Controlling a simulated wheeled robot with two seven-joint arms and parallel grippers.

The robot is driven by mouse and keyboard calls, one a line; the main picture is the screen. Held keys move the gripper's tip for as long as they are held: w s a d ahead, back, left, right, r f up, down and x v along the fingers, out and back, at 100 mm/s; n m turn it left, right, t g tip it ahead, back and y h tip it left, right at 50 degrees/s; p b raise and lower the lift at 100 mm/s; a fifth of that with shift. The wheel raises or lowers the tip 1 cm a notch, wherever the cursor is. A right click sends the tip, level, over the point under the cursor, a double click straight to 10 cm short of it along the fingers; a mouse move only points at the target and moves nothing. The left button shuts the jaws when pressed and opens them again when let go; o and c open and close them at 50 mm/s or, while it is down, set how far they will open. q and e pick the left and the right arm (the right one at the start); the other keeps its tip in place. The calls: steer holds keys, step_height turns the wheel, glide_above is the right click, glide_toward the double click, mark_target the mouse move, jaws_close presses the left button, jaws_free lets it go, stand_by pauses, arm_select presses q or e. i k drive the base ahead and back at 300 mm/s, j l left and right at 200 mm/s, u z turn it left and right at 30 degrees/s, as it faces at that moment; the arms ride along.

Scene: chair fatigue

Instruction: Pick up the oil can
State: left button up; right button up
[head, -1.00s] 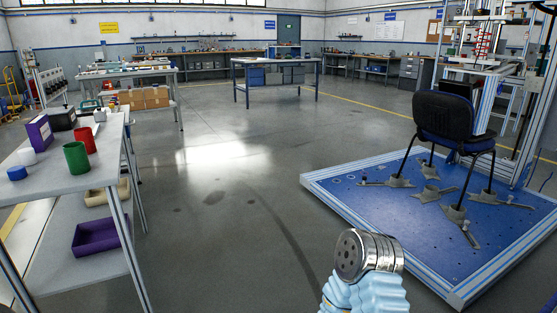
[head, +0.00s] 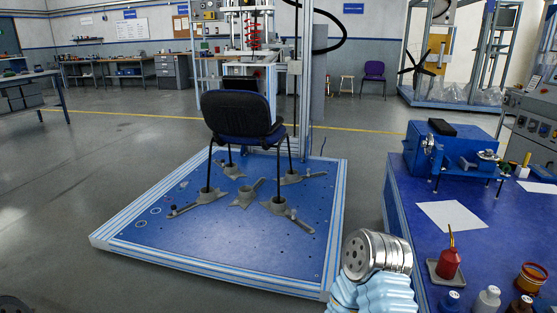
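The oil can (head: 448,264) is red with a thin brass-coloured spout pointing up. It stands upright on a small grey tray (head: 434,275) on the blue-topped bench (head: 405,205) at the right. A silver, blue-sleeved part of my own arm shows at the bottom, left of the oil can and apart from it. No fingers of either gripper show.
Near the oil can are a white sheet (head: 452,215), an orange-brown jar (head: 530,279) and several small bottles at the front edge. A blue machine (head: 450,153) stands farther back on the bench. A chair (head: 240,117) stands on a blue platform (head: 215,245) to the left.

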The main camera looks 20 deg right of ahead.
mark_target(449, 261)
steer(key=i+z, duration=0.2)
steer(key=z, duration=0.25)
steer(key=i+j+z, duration=0.1)
steer(key=z, duration=0.4)
steer(key=i+j+z, duration=0.25)
steer(key=z, duration=0.2)
steer(key=i+j+z, duration=0.2)
steer(key=z, duration=0.3)
steer(key=i+j+z, duration=0.1)
steer(key=j+z, duration=0.2)
steer(key=z, duration=0.15)
steer(key=j+z, duration=0.45)
steer(key=i+l, duration=0.05)
steer(key=l, duration=0.05)
